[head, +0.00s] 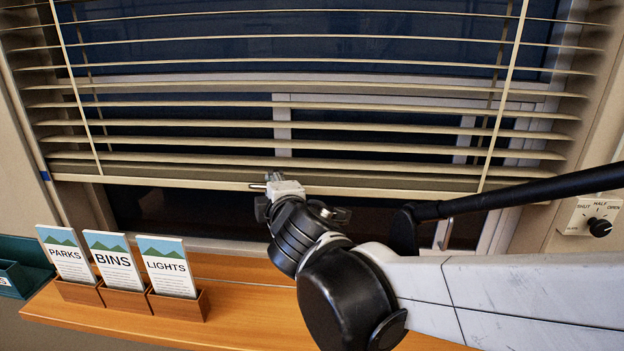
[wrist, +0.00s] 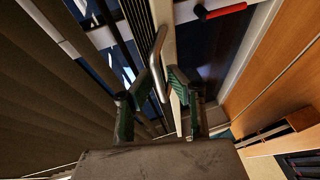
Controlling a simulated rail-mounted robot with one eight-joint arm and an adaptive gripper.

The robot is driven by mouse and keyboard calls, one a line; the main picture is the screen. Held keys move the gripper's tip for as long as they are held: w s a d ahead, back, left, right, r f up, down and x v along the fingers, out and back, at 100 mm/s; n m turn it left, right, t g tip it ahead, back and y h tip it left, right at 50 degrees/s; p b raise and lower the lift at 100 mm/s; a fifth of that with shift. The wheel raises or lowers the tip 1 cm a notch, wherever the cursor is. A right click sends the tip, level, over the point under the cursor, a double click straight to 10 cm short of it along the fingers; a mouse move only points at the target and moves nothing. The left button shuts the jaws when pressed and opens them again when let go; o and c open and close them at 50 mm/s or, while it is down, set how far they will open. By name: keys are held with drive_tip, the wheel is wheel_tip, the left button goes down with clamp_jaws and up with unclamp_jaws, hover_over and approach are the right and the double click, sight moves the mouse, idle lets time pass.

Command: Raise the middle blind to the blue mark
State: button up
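The blind (head: 330,150) has cream slats and hangs partly lowered across the window. Its bottom rail (head: 150,183) slopes slightly down to the right. A small blue mark (head: 45,176) shows on the left frame, close beside the rail's left end and at about its height. My gripper (head: 272,186) is at the middle of the rail. In the wrist view, a bent metal handle (wrist: 159,75) stands between the green-padded fingertips of my gripper (wrist: 161,78). The fingers are drawn close around it, but whether both touch it is unclear.
A wooden sill (head: 240,290) runs below the window. Card holders with PARKS (head: 68,257), BINS (head: 115,262) and LIGHTS (head: 168,268) cards stand on its left part. A teal tray (head: 20,268) is at the far left. A dial (head: 598,227) is on the right wall.

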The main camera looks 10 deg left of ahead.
drive_tip(key=v, duration=1.2)
idle(0.5)
drive_tip(key=d+f+m+g+h+b, duration=0.1)
drive_tip(key=d+f+m+h+b, duration=0.15)
drive_tip(key=d+f+m, duration=0.45)
drive_tip(key=d+f+m+g+h+b, duration=0.1)
drive_tip(key=d+f+m+h, duration=0.25)
drive_tip(key=d, duration=0.85)
drive_tip(key=s+d+f+m+g+b, duration=0.3)
drive_tip(key=s+d+f+m+g, duration=0.2)
drive_tip(key=s+d+f+m, duration=0.4)
drive_tip(key=shift+d+f+m, duration=0.85)
drive_tip(key=shift+d+m, duration=0.05)
drive_tip(key=shift+m, duration=0.25)
